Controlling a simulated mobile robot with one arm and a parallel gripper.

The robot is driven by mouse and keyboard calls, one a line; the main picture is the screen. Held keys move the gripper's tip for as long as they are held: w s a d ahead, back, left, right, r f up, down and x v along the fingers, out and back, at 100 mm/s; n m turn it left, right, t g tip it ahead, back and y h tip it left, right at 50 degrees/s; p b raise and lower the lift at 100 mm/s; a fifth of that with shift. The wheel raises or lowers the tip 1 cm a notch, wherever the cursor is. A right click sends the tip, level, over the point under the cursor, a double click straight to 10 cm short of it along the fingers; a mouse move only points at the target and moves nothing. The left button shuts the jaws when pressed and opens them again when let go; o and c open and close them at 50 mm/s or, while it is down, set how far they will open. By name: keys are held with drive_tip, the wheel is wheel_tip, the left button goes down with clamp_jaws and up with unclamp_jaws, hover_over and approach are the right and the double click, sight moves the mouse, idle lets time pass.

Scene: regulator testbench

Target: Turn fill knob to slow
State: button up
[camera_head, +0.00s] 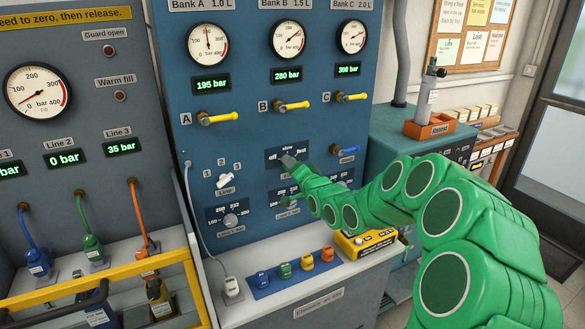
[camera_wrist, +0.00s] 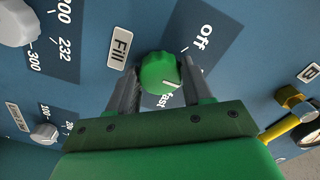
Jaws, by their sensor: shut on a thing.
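The fill knob (camera_wrist: 158,73) is round and green with a white pointer line, on a dark plate beside the "Fill" label (camera_wrist: 121,47). In the wrist view "Off" (camera_wrist: 203,37) is at the upper right and "fast" is just below the knob. The pointer is on the lower-right side, toward the right finger; the slow mark is hidden there. My gripper (camera_wrist: 161,68) is shut on the knob, one finger on each side. In the head view my gripper (camera_head: 290,162) reaches the off/slow/fast plate (camera_head: 273,155) and covers the knob.
Yellow valve levers A (camera_head: 222,117), B (camera_head: 293,105) and C (camera_head: 354,97) project above the plate. A white line knob (camera_head: 224,181) is to the left, a blue lever (camera_head: 346,150) to the right. Coloured connectors (camera_head: 306,262) stand on the ledge below.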

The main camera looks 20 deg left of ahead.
drive_tip(key=o, duration=1)
drive_tip(key=shift+o, duration=0.2)
drive_tip(key=shift+d, duration=0.15)
drive_tip(key=v, duration=0.7)
drive_tip(key=shift+s+d, duration=0.2)
drive_tip(key=shift+s, duration=0.05)
drive_tip(key=shift+r, duration=0.1)
drive_tip(key=shift+d, duration=0.1)
